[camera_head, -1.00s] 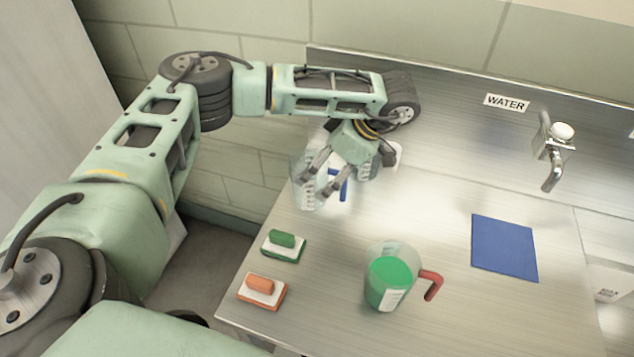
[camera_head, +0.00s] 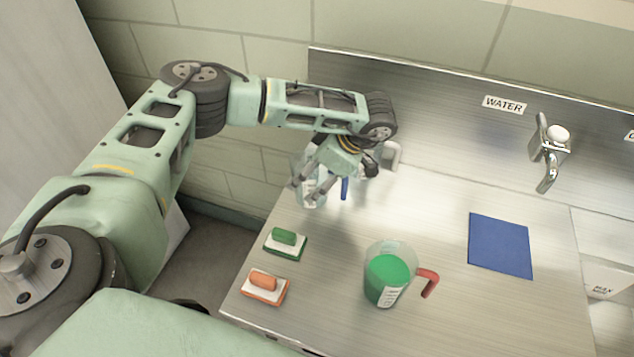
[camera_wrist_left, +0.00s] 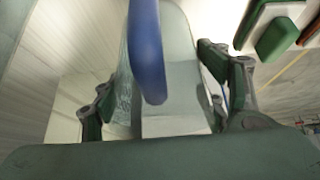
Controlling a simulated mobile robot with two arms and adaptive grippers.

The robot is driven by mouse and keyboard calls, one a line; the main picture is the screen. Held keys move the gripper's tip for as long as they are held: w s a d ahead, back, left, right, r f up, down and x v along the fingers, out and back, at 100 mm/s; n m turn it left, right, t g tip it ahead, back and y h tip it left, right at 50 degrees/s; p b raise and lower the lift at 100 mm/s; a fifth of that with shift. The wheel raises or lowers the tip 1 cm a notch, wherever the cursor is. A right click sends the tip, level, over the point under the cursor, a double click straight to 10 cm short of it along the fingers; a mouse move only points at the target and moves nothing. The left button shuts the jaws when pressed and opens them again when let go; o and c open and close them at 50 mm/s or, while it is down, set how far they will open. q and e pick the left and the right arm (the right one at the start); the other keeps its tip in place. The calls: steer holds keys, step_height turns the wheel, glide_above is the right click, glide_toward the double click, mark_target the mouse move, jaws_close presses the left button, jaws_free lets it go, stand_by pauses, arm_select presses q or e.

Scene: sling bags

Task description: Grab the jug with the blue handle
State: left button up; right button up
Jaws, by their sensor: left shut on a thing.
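The clear jug with the blue handle (camera_head: 345,188) stands near the back left of the steel counter, partly hidden by my left gripper (camera_head: 307,191). The left gripper is shut on this jug, with its fingers on the clear body. In the left wrist view the blue handle (camera_wrist_left: 147,52) hangs in front of the clear wall, between the two fingers (camera_wrist_left: 168,100). I cannot tell whether the jug's base touches the counter. My right gripper is not in view.
A jug of green liquid (camera_head: 386,278) with a red handle stands at the front. A blue mat (camera_head: 501,246) lies right. A pale-handled jug (camera_head: 391,156) stands behind the gripper.

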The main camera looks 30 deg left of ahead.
arm_select(q)
steer(key=c, duration=0.5)
steer(key=shift+r, duration=0.2)
